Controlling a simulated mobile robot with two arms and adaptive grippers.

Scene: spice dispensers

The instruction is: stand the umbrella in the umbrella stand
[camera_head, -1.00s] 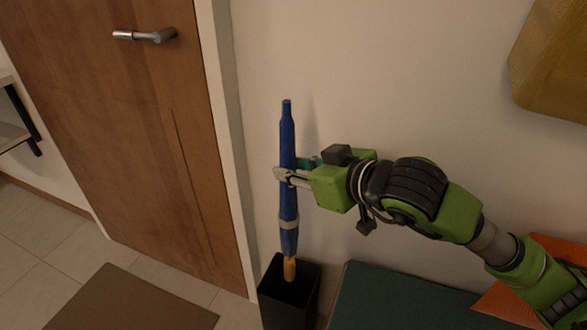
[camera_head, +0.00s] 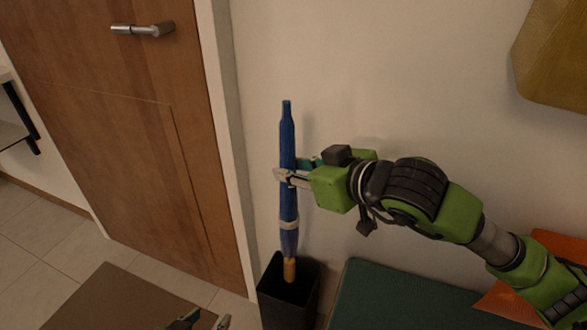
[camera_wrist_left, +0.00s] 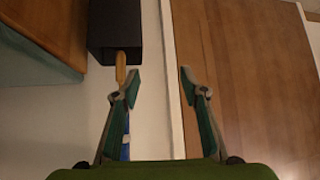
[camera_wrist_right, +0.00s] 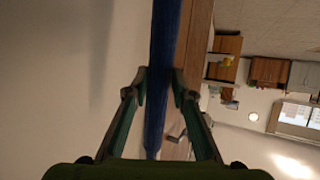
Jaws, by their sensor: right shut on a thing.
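The blue umbrella (camera_head: 288,145) is upright with its wooden handle (camera_head: 290,268) pointing down. My right gripper (camera_head: 283,177) is shut on its blue body, which also runs between the fingers in the right wrist view (camera_wrist_right: 160,85). The black umbrella stand (camera_head: 290,315) is below. The handle's end overlaps the stand's opening; I cannot tell how deep it is. My left gripper (camera_head: 205,322) shows only its fingertips at the bottom edge. In the left wrist view it (camera_wrist_left: 160,75) is open and empty, with the handle (camera_wrist_left: 121,65) and stand (camera_wrist_left: 115,50) beyond its left finger.
A green-topped bench (camera_head: 400,300) stands right of the stand, with an orange item (camera_head: 505,300) on it. A wooden door (camera_head: 130,110) with a metal handle is at left. A brown mat (camera_head: 110,300) lies on the tiled floor. A yellowish item (camera_head: 555,60) hangs at upper right.

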